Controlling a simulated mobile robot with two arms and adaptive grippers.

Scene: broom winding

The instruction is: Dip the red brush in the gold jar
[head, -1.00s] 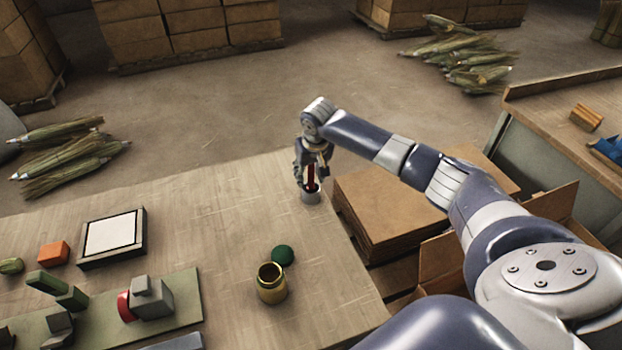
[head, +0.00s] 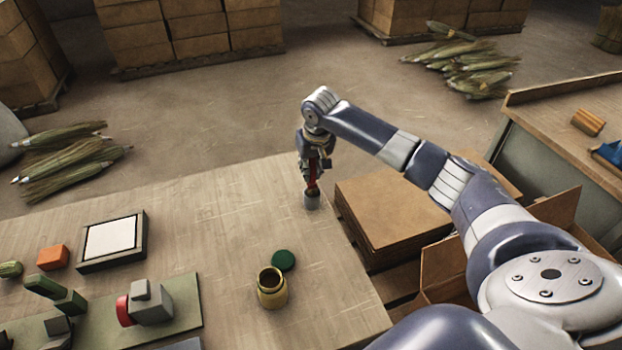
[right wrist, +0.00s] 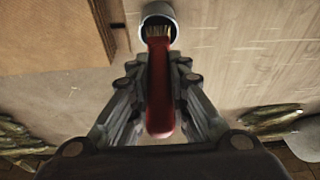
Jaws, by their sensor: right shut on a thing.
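The red brush (head: 313,183) is in my right gripper (head: 313,166), its bristles pointing down at the mouth of a small grey cup (head: 311,202) near the table's far right edge. In the right wrist view the fingers (right wrist: 158,85) are shut on the red handle (right wrist: 160,95). The bristles (right wrist: 158,31) show at the cup's rim; whether the tips are still inside is unclear. The open gold jar (head: 272,290) stands upright nearer the front of the table, apart from the brush. My left gripper is not in view.
A green round lid (head: 284,260) lies beside the jar. A framed white pad (head: 111,238), an orange block (head: 53,257) and a green board (head: 185,310) with fixtures are at left. Stacked cardboard (head: 390,208) is right of the table.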

